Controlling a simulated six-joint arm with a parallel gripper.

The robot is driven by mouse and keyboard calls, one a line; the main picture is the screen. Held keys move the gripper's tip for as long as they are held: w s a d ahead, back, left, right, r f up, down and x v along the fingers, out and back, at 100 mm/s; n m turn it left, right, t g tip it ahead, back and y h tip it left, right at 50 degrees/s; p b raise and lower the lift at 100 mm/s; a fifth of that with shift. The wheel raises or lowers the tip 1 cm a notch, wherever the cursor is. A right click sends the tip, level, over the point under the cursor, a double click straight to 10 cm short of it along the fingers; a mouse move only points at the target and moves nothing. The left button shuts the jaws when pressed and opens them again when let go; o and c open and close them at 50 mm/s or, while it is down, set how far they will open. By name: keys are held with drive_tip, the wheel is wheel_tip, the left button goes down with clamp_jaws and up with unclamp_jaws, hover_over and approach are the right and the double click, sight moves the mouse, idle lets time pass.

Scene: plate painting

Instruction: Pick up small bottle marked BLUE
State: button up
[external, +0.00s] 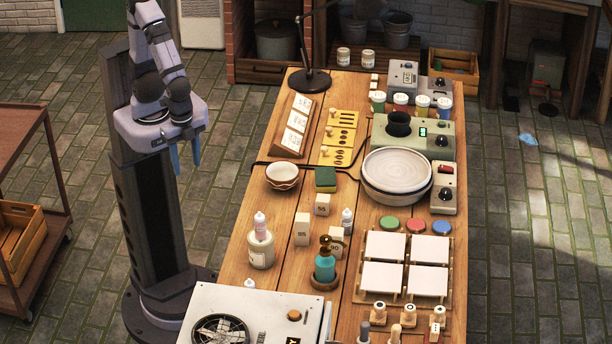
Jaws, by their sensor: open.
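My gripper (186,158) is open and empty, its blue fingers pointing down to the left of the table and well away from everything on it. No label reading BLUE is legible in this view. A small pale bottle with a nozzle top (347,221) stands upright near the table's middle, beside white numbered blocks. Another nozzle-topped bottle (260,222) stands in or behind a cream jar (261,252). A third small top (250,284) shows behind the white fan box, its body hidden. I cannot tell which one is marked BLUE.
A teal pump bottle (325,265) and numbered blocks (302,229) crowd the small bottles. A white fan box (262,303) fills the front left. White tiles (382,277), coloured discs (415,226) and a wheel plate (397,168) lie right. Several lidded pots (401,102) stand behind.

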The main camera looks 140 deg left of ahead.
sight(247, 282)
drive_tip(key=w+d+f+t+b, duration=0.2)
drive_tip(key=w+f+t+b, duration=0.2)
drive_tip(key=w, duration=0.6)
drive_tip(key=w+d+f+t+b, duration=0.1)
drive_tip(key=w+f+t+b, duration=0.2)
drive_tip(key=w+b, duration=0.4)
drive_tip(key=w+d+f+t+b, duration=0.2)
drive_tip(key=w+f+t+b, duration=0.2)
drive_tip(key=w, duration=0.8)
drive_tip(key=shift+w+d+f+t+h+b, duration=0.3)
drive_tip(key=shift+w+d+f+b, duration=0.1)
drive_tip(key=shift+b, duration=0.8)
drive_tip(key=w+t+b, duration=0.2)
drive_tip(key=w+d+t+b, duration=0.1)
drive_tip(key=w+t+b, duration=0.1)
drive_tip(key=w+b, duration=0.1)
drive_tip(key=shift+w, duration=0.3)
drive_tip(key=shift+w+d+r+t+b, duration=0.2)
drive_tip(key=shift+w+t+b, duration=0.1)
drive_tip(key=shift+t+b, duration=0.15)
drive_tip(key=shift+w+d+r+t+b, duration=0.15)
drive_tip(key=shift+w+t+b, duration=0.15)
drive_tip(key=shift+t+b, duration=0.15)
drive_tip(key=shift+w+a+r+t, duration=0.1)
drive_tip(key=shift+w+r+t, duration=0.2)
drive_tip(key=shift+r, duration=0.1)
